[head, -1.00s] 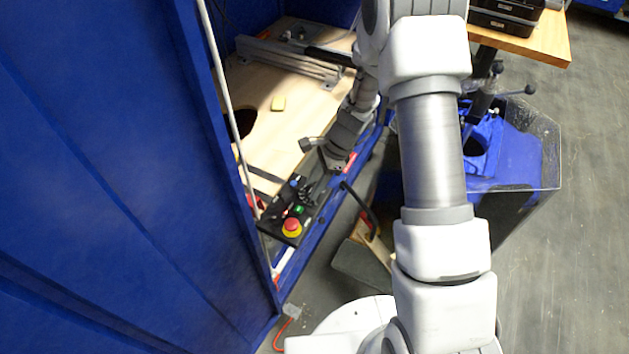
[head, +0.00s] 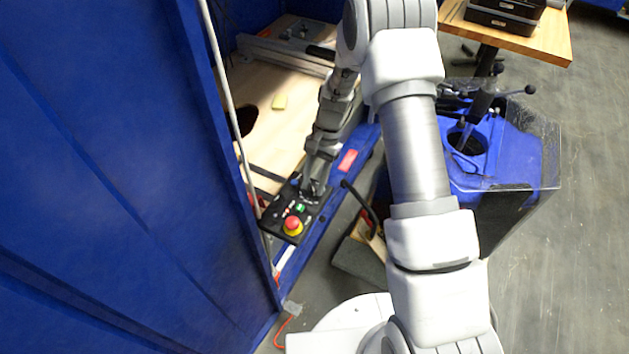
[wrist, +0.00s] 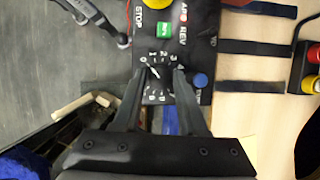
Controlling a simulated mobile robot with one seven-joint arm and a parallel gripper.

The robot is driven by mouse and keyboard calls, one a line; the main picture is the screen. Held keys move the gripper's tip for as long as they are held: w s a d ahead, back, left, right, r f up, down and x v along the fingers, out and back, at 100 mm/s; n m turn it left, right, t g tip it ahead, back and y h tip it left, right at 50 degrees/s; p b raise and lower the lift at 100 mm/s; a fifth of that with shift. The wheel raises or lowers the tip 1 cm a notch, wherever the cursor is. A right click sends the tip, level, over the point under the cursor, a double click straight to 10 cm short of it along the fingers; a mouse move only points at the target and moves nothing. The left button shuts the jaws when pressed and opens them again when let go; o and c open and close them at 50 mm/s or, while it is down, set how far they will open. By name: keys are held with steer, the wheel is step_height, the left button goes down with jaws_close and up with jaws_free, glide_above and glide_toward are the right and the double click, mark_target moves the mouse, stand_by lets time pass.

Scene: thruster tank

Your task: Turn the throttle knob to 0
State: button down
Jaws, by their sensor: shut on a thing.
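The throttle knob (wrist: 155,72) sits on a numbered dial on the black control panel (wrist: 232,25). In the wrist view my gripper (wrist: 160,72) has one finger on each side of the knob, shut on it. A pale pointer mark runs diagonally across the knob, its upper-left end towards the 0 side of the dial; the exact reading is too small to tell. In the head view my gripper (head: 313,190) is down at the far end of the panel (head: 272,213) and hides the knob.
Close to the knob are a green button (wrist: 163,28) and a blue button (wrist: 200,80). A red-and-yellow stop button (head: 292,226) is at the panel's near end. A black lever (head: 358,200) stands right of the panel. A blue wall (head: 110,180) rises on the left.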

steer(key=shift+n, duration=0.4)
steer(key=shift+c, duration=2.3)
jaws_free()
steer(key=p+v, duration=0.1)
steer(key=v, duration=1.6)
steer(key=shift+w+r, duration=0.2)
steer(key=shift+r, duration=0.05)
steer(key=shift+a, duration=0.15)
